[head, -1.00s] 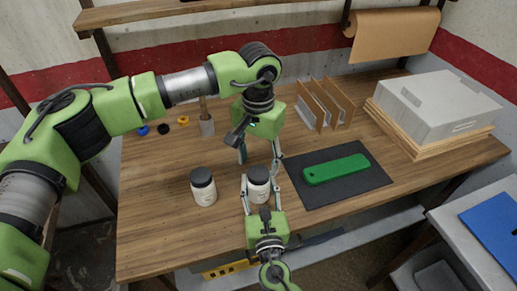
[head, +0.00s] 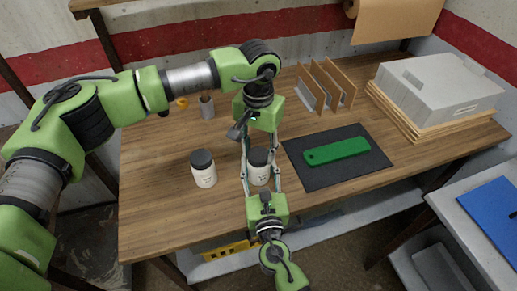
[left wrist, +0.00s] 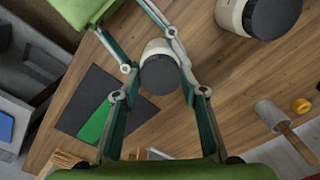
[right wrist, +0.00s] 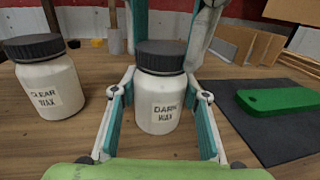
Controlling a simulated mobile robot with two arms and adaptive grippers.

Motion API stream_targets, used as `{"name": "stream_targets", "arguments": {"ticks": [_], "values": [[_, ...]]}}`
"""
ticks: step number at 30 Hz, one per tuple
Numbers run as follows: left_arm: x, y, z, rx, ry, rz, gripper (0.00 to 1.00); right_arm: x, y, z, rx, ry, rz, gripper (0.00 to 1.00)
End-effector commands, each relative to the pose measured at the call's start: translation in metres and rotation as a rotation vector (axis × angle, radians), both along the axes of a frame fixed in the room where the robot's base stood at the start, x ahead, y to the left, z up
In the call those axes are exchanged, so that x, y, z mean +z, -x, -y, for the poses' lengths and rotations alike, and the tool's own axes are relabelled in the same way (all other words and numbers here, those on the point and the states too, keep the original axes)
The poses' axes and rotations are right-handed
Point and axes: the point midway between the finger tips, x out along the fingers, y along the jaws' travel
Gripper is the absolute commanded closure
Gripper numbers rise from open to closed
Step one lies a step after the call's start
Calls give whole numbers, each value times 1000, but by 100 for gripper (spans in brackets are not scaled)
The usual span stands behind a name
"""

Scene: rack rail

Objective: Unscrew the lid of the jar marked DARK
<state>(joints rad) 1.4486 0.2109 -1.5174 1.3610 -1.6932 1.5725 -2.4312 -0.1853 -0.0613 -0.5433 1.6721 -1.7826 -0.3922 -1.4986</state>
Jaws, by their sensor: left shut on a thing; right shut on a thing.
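The white jar marked DARK WAX (right wrist: 158,115) stands upright on the workbench, and it also shows in the head view (head: 259,176). Its black lid (right wrist: 160,57) sits on top, seen from above in the left wrist view (left wrist: 160,75). My right gripper (right wrist: 160,100) is shut on the jar's body from the near side. My left gripper (head: 258,153) comes down from above and behind and is shut on the lid. The jar marked CLEAR WAX (right wrist: 48,92), also black-lidded, stands apart to the left.
A dark mat (head: 315,178) with a green bar (head: 337,151) lies right of the jars. Cardboard dividers (head: 322,88) and a grey box (head: 435,90) on boards stand behind. Bench left of the jars is clear.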

Motion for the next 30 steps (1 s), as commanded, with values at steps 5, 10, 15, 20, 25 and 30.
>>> {"name": "stream_targets", "arguments": {"ticks": [5, 10, 15, 20, 25, 30], "values": [[0, 0, -1, 247, -1, 0, 87, 0, 0, 0, -1, -1, -1, 100], [0, 0, -1, 572, -1, 0, 87, 0, 0, 0, -1, -1, -1, 100], [1, 0, -1, 899, -1, 0, 87, 0, 0, 0, -1, -1, -1, 100], [1, 0, -1, 1205, -1, 0, 87, -1, 0, 0, -1, -1, -1, 100], [1, 0, -1, 1532, -2, 0, 87, -1, 0, 1, -1, -1, -1, 100], [1, 1, -1, 1857, -2, 0, 87, -1, 0, 1, -1, -1, -1, 100]]}}
